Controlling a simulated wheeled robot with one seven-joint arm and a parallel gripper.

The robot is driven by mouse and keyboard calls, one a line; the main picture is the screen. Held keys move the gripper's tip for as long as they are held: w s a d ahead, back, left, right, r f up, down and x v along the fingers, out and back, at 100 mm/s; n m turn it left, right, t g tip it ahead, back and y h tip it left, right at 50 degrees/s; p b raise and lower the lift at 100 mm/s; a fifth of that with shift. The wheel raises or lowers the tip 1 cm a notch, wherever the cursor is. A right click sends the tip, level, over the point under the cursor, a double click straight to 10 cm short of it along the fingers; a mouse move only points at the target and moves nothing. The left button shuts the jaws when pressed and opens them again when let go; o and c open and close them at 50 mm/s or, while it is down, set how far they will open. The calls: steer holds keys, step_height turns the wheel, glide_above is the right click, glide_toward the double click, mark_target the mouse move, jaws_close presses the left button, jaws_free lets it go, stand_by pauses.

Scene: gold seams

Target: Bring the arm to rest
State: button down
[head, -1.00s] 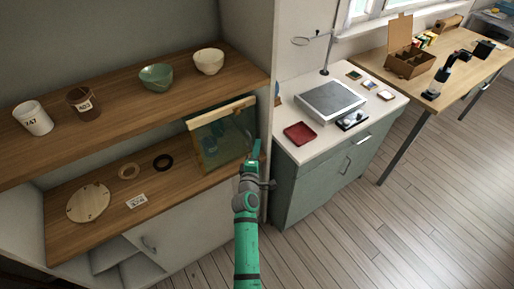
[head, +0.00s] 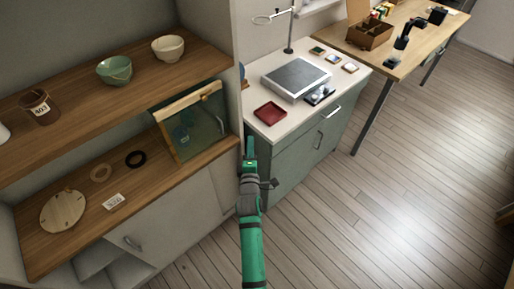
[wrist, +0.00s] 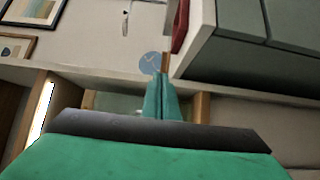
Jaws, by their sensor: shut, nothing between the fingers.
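My gripper (head: 250,150) is at the end of my green arm, in the middle of the head view. It is in front of the gap between the wooden shelf unit and the green-grey cabinet. In the wrist view the two green fingers (wrist: 162,98) are together, with nothing between them. The gripper appears apart from the furniture, though the exact distance cannot be told.
The cabinet (head: 300,150) stands to the right, with a red tray (head: 270,113) on top. Open floor (head: 400,200) lies to the right.

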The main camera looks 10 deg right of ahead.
steer(key=shift+s+d, duration=1.15)
steer(key=shift+d, duration=0.05)
steer(key=shift+s, duration=0.1)
